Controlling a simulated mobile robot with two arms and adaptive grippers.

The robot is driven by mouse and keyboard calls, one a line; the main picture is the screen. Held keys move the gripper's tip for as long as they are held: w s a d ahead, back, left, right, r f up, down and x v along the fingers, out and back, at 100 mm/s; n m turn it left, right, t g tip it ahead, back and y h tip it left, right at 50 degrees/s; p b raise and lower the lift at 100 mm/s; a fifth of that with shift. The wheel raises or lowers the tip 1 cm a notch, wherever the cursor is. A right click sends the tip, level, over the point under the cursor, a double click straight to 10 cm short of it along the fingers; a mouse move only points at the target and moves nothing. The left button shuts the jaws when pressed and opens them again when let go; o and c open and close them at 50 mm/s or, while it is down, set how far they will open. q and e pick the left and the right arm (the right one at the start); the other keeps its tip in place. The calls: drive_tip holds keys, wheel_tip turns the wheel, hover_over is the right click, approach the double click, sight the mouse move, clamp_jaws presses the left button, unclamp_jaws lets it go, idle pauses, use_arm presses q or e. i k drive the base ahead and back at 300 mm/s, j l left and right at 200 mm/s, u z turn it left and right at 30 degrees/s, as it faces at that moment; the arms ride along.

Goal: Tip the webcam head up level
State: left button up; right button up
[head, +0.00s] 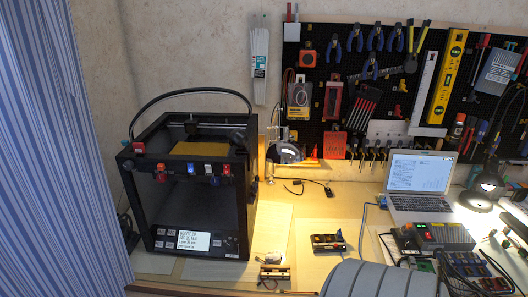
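I cannot pick out the webcam with certainty in the head view. A small dark item with a thin cable (328,191) lies on the bench right of the printer, too small to identify. A slim upright post (269,172) stands beside the printer's right side; I cannot tell whether it carries a camera head. Neither of my grippers shows in this view, so their states are hidden.
A black 3D printer (188,195) stands on the left of the bench. An open laptop (418,180), a lit lamp (488,186) and a power supply box (431,235) crowd the right. A small black device (328,244) lies mid-bench. The tool-filled pegboard (385,95) is behind.

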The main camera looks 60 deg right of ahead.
sight(239, 139)
drive_tip(key=z, duration=1.7)
